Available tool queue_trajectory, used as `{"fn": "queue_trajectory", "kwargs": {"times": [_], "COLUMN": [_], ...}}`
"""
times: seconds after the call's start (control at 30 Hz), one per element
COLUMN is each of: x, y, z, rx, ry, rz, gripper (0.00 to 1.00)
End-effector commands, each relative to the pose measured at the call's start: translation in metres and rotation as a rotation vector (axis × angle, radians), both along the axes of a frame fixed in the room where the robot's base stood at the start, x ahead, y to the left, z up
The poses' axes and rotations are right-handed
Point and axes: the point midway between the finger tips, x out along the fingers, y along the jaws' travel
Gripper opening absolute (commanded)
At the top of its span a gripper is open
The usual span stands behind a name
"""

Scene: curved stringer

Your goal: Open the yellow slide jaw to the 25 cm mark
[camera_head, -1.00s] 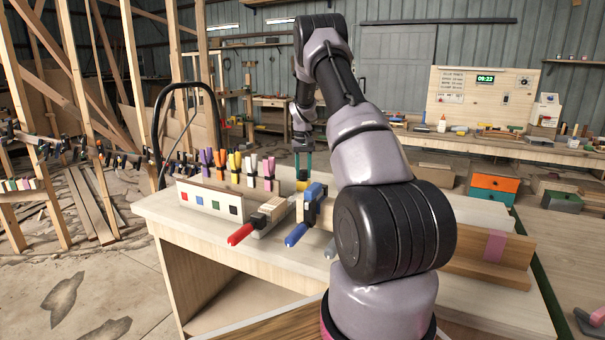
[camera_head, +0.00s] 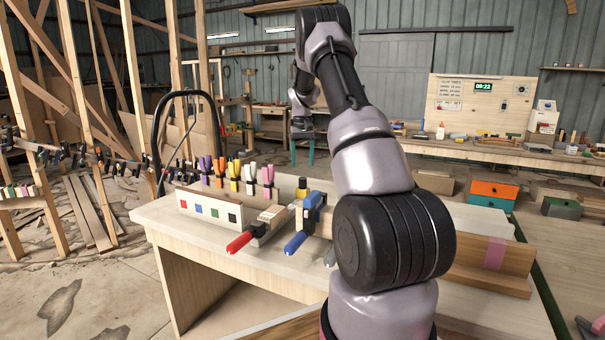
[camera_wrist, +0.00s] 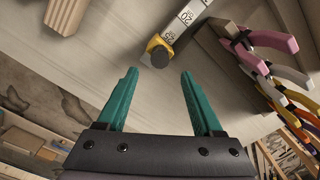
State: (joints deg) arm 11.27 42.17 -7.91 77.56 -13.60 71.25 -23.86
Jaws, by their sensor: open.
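The yellow slide jaw (camera_wrist: 159,46), with a dark round knob, sits on a pale ruled bar (camera_wrist: 190,14) in the wrist view. The numeral 25 shows right at the jaw's edge, with 20 farther up the bar; the exact reading line is too small to tell. In the head view the jaw (camera_head: 302,194) is a small yellow block with a black top on the bench. My gripper (camera_wrist: 159,74) has two teal fingers, spread apart and empty. The jaw shows beyond the gap between the fingertips, apart from them. In the head view my gripper (camera_head: 302,153) is above the jaw.
A white box with colored squares (camera_head: 210,208) and several colored clamps stands on the workbench (camera_head: 200,255).

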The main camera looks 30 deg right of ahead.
Motion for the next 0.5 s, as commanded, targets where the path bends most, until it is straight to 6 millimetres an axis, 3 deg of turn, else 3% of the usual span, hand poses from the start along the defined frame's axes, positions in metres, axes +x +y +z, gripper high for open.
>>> {"fn": "queue_trajectory", "kwargs": {"times": [0.2,0.5], "x": [0.0,0.0], "y": [0.0,0.0], "z": [0.026,0.029], "rx": [0.0,0.0], "ry": [0.0,0.0], "rz": [-0.001,0.0], "gripper": [0.68,0.68]}}
